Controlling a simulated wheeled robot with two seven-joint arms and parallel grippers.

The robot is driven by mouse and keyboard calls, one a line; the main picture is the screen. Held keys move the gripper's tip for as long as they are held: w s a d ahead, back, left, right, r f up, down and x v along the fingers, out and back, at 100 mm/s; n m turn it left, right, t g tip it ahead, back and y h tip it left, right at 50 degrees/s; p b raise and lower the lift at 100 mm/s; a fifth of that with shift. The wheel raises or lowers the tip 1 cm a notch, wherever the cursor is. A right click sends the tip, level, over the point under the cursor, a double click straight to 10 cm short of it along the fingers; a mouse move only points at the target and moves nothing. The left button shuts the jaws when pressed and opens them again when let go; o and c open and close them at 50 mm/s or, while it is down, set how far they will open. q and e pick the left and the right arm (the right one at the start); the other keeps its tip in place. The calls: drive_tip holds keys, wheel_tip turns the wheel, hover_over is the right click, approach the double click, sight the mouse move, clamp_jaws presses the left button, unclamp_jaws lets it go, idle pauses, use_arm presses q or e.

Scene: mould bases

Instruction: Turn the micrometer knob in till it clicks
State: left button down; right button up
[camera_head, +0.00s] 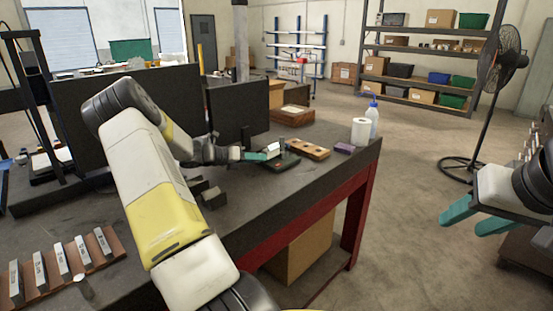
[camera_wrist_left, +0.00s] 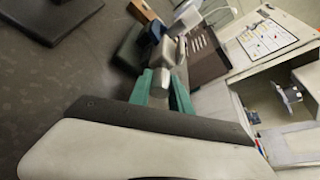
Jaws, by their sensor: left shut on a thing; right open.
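My left gripper (camera_head: 259,155) reaches over the bench from the left and is shut on a small silver part that looks like the micrometer knob (camera_head: 272,150). In the left wrist view its green fingers (camera_wrist_left: 161,88) stand on either side of a light grey cylindrical part (camera_wrist_left: 160,82). The micrometer appears to sit on a dark stand (camera_head: 281,164) on the bench; its frame and scale are too small to make out. My right gripper (camera_head: 462,224) is open and empty, out over the floor at the right, away from the bench.
A wooden block with holes (camera_head: 309,149), a purple box (camera_head: 344,148), a white roll (camera_head: 361,131) and a spray bottle (camera_head: 373,120) stand right of the stand. Dark panels (camera_head: 237,110) rise behind. Labelled blocks on a wooden rack (camera_head: 62,260) lie front left. A fan (camera_head: 487,110) stands right.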

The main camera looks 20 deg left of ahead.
use_arm(q)
drive_tip(key=m+t+y, duration=0.1)
drive_tip(key=m+y, duration=0.2)
drive_tip(key=m, duration=0.1)
drive_tip(key=m+t+y, duration=0.1)
drive_tip(key=m+y, duration=0.1)
drive_tip(key=m, duration=0.2)
drive_tip(key=shift+m+y, duration=0.3)
drive_tip(key=shift+y, duration=0.1)
drive_tip(key=shift+t, duration=0.3)
idle(0.4)
drive_tip(key=c, duration=1.2)
unclamp_jaws()
drive_tip(key=v, duration=0.7)
drive_tip(key=shift+s+a+r, duration=0.1)
drive_tip(key=shift+s, duration=0.3)
